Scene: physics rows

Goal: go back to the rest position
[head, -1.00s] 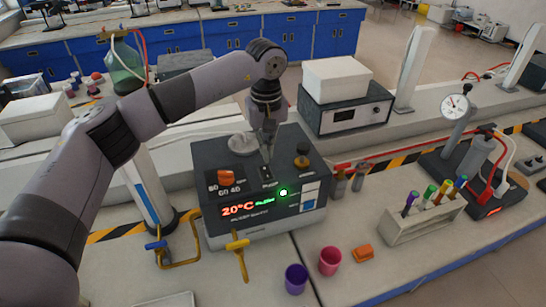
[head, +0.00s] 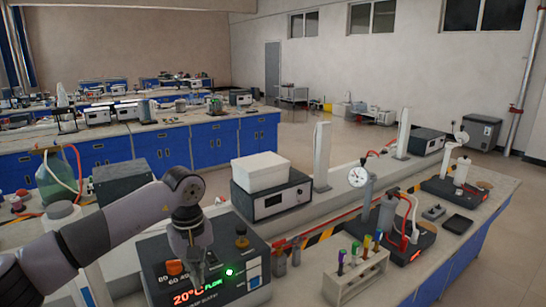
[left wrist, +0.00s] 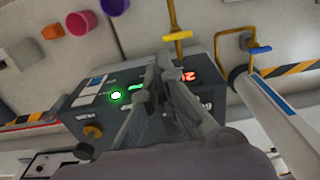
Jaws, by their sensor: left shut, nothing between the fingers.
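My left gripper (head: 198,284) is shut and empty. In the head view it hangs down over the dark circulator box (head: 258,258), in front of its panel. I cannot tell the gap between fingertips and box. My right gripper is not in view.
A test-tube rack (head: 352,280) stands right of the box. A white-topped instrument (head: 270,190) stands behind it. A yellow valve (left wrist: 177,36), a purple cup (left wrist: 115,5) and a pink cup (left wrist: 80,22) are near the box's front. Blue-cabinet benches (head: 210,140) stand farther back.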

